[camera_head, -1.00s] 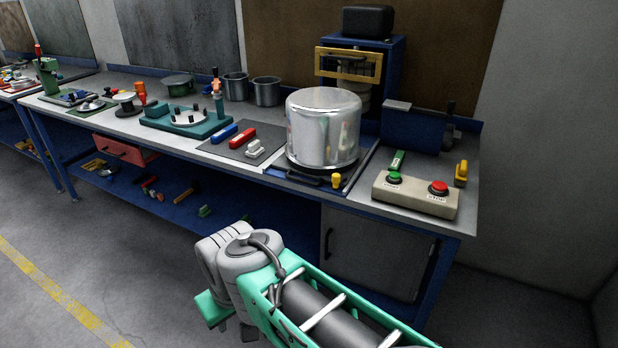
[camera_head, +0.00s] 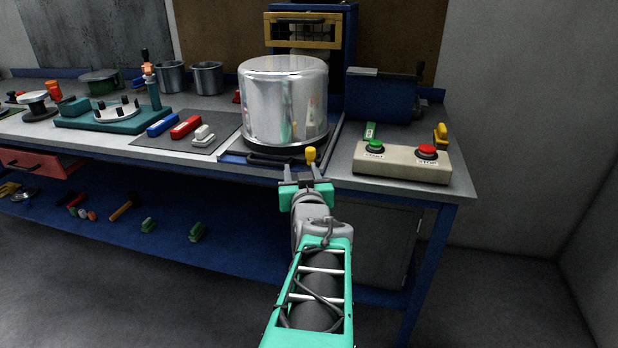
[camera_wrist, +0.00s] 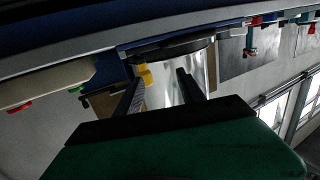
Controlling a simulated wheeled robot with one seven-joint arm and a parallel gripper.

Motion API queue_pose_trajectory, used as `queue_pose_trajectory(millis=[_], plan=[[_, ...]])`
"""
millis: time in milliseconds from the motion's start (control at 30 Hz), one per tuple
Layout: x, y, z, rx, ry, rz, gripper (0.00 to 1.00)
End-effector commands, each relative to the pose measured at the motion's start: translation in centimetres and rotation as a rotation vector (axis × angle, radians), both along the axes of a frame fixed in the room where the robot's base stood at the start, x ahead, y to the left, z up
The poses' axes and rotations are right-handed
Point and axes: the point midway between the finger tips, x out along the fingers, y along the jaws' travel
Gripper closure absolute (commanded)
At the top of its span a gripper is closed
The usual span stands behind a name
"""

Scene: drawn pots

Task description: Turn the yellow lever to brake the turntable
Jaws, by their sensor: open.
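The yellow lever (camera_head: 311,155) stands at the front right of the turntable (camera_head: 262,150), a dark low disc at the bench's front edge. A large shiny metal pot (camera_head: 283,100) stands upside down or lidded on it; I cannot tell which. My gripper (camera_head: 304,171) is open and empty, just in front of and below the lever in the head view. In the wrist view the lever (camera_wrist: 146,75) shows near the tip of the left finger of my gripper (camera_wrist: 161,80). Whether it touches the finger I cannot tell.
A beige box (camera_head: 402,162) with a green and a red button sits to the right. A grey mat (camera_head: 190,135) with blue, red and white tools lies to the left. The bench's front edge runs close under my gripper.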

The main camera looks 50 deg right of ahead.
Motion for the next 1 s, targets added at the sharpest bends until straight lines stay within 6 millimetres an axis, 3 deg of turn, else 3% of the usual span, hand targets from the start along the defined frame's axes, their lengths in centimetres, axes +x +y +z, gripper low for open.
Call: queue_pose_trajectory(millis=[33, 133, 500, 833, 1000], plan=[[-1.3, -1.3, -0.2, -0.028, -0.028, -0.035, 0.54], [-1.8, -2.4, 0.7, -0.055, -0.054, -0.059, 0.54], [2.5, -7.0, 0.8, -0.054, -0.052, -0.055, 0.54], [3.2, -7.7, 0.9, -0.055, -0.052, -0.055, 0.54], [3.2, -7.7, 0.9, -0.055, -0.052, -0.055, 0.66]])
